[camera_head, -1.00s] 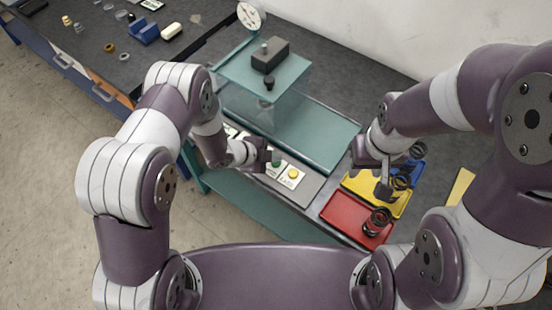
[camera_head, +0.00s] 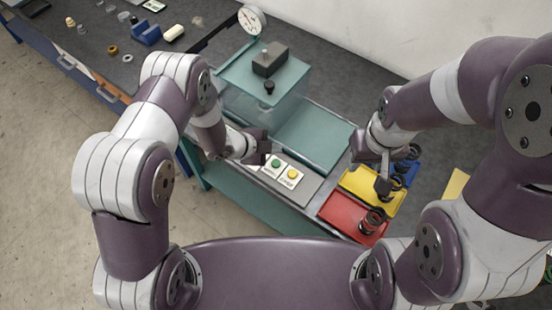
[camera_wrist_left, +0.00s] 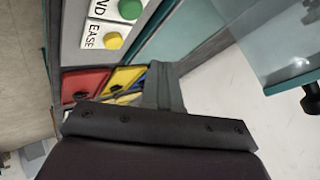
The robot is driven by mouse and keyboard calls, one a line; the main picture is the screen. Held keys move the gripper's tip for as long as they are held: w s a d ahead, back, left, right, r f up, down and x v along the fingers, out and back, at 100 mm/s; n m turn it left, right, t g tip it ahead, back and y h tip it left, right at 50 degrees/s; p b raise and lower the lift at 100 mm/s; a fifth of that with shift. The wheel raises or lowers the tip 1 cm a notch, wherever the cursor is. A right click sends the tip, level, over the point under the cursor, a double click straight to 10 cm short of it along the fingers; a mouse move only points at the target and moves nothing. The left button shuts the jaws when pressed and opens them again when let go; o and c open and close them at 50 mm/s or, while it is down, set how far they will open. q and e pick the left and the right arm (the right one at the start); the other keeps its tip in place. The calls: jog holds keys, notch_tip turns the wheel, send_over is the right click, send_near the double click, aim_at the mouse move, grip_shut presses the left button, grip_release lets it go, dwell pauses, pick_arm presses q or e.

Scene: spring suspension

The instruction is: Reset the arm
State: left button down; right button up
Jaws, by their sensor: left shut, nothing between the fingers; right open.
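My left gripper (camera_head: 266,152) is shut and empty, above the far left side of the button panel. Its shut fingers also show in the left wrist view (camera_wrist_left: 163,85). The panel has a green button (camera_head: 276,163) and a yellow button (camera_head: 292,174) on white labels. Both show at the top of the left wrist view, green (camera_wrist_left: 130,9) and yellow (camera_wrist_left: 113,41), apart from the fingers.
A red tray (camera_head: 336,208) holds a dark spring (camera_head: 372,220). Dark springs also show at the yellow tray and the blue tray (camera_head: 413,170). A teal press stand with a dark block (camera_head: 270,58) and a dial gauge (camera_head: 251,19) stands behind. Small parts lie on the far-left bench.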

dwell(0.8)
pick_arm(q)
jog(key=a+f+n+y, duration=0.1)
jog(key=s+a+f+n+y, duration=0.1)
jog(key=a, duration=0.1)
jog(key=s+a+f+n+g+y, duration=0.1)
jog(key=shift+s+a+n, duration=0.1)
jog(key=shift+a+n, duration=0.15)
jog(key=shift+n, duration=0.15)
jog(key=s+a+r+n+g+y+b, duration=0.2)
jog(key=s+a+r+n+y+b, duration=0.3)
jog(key=s+a+r+n, duration=0.8)
notch_tip(320, 180, up, 2)
jog(key=n+b, duration=0.2)
jog(key=n, duration=0.2)
jog(key=shift+b, duration=0.4)
jog(key=shift+w, duration=0.2)
